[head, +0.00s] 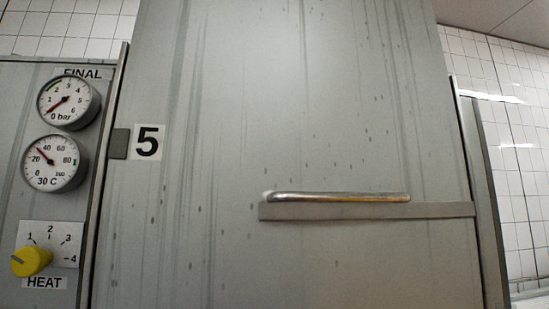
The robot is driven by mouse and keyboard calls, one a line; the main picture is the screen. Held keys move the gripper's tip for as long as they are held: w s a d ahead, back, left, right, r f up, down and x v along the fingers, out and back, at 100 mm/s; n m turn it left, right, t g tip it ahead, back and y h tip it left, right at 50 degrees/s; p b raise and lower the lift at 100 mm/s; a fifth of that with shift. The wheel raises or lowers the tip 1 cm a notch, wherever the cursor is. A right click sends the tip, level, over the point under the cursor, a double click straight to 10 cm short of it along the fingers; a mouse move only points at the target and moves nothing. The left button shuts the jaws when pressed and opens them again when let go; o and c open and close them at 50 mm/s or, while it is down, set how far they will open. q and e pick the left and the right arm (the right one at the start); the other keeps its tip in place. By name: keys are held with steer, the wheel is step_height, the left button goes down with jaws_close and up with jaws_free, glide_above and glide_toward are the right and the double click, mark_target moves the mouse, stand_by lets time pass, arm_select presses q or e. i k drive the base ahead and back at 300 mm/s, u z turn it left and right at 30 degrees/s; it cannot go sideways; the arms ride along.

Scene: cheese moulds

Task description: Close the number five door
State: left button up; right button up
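The number five door (250,110) is a tall grey metal panel with dark streaks and drips, filling the middle of the head view. A white label with a black 5 (147,142) is near its left edge, beside a small grey bracket (119,144). A horizontal metal bar handle (338,197) is at the lower right of the panel, above a flat grey strip (370,211) that runs to the right edge. I cannot tell from this view whether the door is fully shut. Neither of my grippers is in view.
Left of the door, a grey panel holds a pressure gauge (68,102), a temperature gauge (55,163) and a yellow HEAT knob (32,261). A metal post (482,190) stands at the right edge. White tiled walls (515,130) are behind.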

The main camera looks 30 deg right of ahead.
mark_target(262, 153)
steer(key=k, duration=0.4)
steer(key=z, duration=1.85)
steer(key=i, duration=0.55)
steer(key=u, duration=1.15)
